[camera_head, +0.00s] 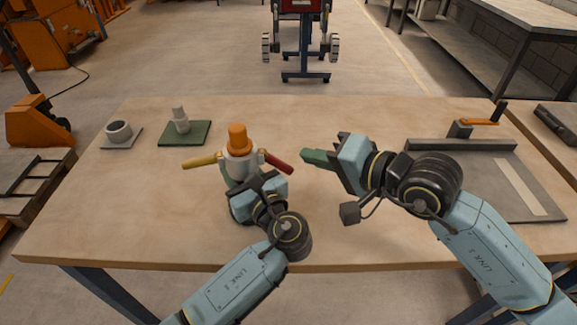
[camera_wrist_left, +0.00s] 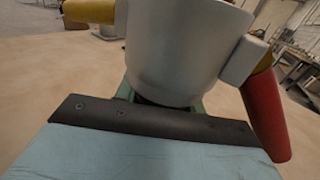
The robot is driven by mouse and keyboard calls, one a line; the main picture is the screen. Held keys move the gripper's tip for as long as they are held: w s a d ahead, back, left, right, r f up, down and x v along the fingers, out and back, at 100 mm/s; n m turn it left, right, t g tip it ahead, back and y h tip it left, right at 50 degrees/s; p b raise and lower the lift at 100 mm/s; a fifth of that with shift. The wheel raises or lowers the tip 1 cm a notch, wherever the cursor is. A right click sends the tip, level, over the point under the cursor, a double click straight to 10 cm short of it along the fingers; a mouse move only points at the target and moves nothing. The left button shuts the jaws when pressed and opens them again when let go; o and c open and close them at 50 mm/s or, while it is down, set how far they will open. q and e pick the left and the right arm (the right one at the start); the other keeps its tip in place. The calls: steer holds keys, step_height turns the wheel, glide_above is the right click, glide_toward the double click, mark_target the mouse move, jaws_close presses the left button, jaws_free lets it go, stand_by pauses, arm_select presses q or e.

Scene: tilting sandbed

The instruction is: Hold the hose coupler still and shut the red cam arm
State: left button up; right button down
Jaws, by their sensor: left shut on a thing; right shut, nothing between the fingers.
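The hose coupler (camera_head: 238,165) stands upright on the table, a pale grey body with an orange top (camera_head: 237,137). It fills the left wrist view (camera_wrist_left: 180,50). Its red cam arm (camera_head: 278,163) slopes out and down to the right, and shows at the right in the left wrist view (camera_wrist_left: 265,112). A yellow cam arm (camera_head: 202,163) sticks out to the left. My left gripper (camera_head: 234,180) is shut on the coupler's body from the near side. My right gripper (camera_head: 312,156) is shut and empty, its green fingertips just right of the red arm's end with a small gap.
A green plate (camera_head: 200,138) with a pale fitting (camera_head: 180,121) and a grey cup (camera_head: 119,131) on a small plate lie at the back left. A grey tray (camera_head: 500,190) with an orange-handled clamp (camera_head: 470,124) is at the right. The table (camera_head: 130,220) is clear at front left.

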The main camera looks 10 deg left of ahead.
arm_select(q)
steer(key=o, duration=1.4)
steer(key=shift+c, duration=0.2)
